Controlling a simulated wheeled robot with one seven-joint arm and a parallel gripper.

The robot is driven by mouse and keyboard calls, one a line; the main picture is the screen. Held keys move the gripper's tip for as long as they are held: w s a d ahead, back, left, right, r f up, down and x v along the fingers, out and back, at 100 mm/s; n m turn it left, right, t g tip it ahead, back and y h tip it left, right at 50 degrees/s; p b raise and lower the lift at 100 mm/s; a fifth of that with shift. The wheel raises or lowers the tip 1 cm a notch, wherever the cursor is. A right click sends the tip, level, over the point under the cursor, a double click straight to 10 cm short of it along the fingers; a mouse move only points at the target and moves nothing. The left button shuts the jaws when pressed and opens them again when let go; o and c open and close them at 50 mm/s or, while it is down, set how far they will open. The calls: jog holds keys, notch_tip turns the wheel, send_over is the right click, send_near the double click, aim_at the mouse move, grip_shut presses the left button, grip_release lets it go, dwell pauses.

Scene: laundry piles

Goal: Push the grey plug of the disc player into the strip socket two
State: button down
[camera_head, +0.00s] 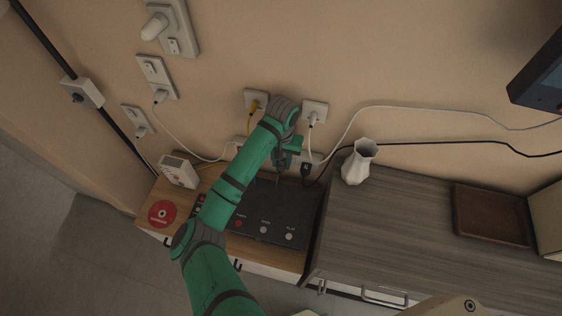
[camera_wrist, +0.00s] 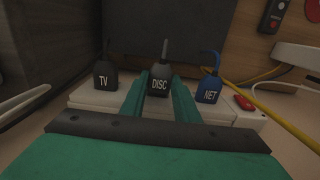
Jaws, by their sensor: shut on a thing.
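My gripper (camera_head: 284,164) reaches down behind the disc player (camera_head: 262,208), a dark box with buttons on the wooden cabinet. In the wrist view its two green fingers (camera_wrist: 159,90) are shut on the grey plug (camera_wrist: 159,80) marked DISC, its cord rising from the top. The plug is upright over the middle of the white power strip (camera_wrist: 245,114), between the black TV plug (camera_wrist: 105,77) and the blue NET plug (camera_wrist: 209,88). The fingers hide the plug's lower part and socket two, so I cannot tell whether it is seated.
A red switch (camera_wrist: 244,103) sits at the strip's right end in the wrist view. A yellow cable (camera_wrist: 285,122) runs beside it. A white vase (camera_head: 360,162) stands on the grey cabinet to the right. Wall outlets (camera_head: 314,114) with cords are behind my arm.

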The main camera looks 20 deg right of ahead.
jog(key=shift+w+d, duration=0.25)
jog(key=shift+w, duration=0.1)
jog(key=c, duration=1.3)
grip_release()
jog(key=shift+s+a, duration=0.85)
jog(key=shift+s, duration=0.4)
jog(key=shift+s+a, duration=0.85)
jog(key=shift+s, duration=0.4)
jog(key=shift+s+a, duration=0.85)
jog(key=shift+s, duration=0.4)
jog(key=shift+w, duration=0.1)
